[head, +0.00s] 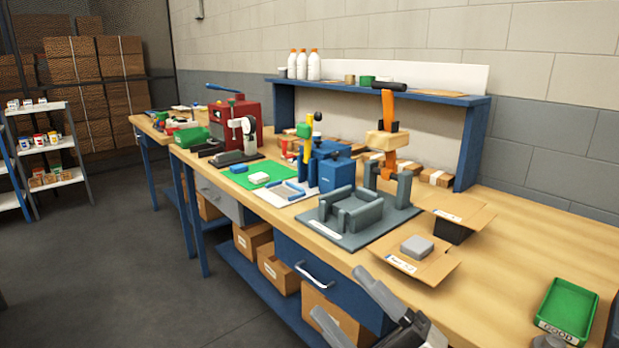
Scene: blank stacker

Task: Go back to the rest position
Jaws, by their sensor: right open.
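My right gripper (352,313) shows at the bottom edge of the head view, in front of the workbench (303,227). Its two dark grey fingers are spread apart, with nothing between them. It is apart from the bench top and its objects. My left gripper does not show. A grey stacker fixture (350,217) with upright posts stands on the bench.
A blue drawer with a metal handle (314,276) is under the bench edge near my right gripper. A green tray (569,309) sits at the right. A blue press (328,165) and red machine (234,124) stand farther left. Floor at left (150,270) is clear.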

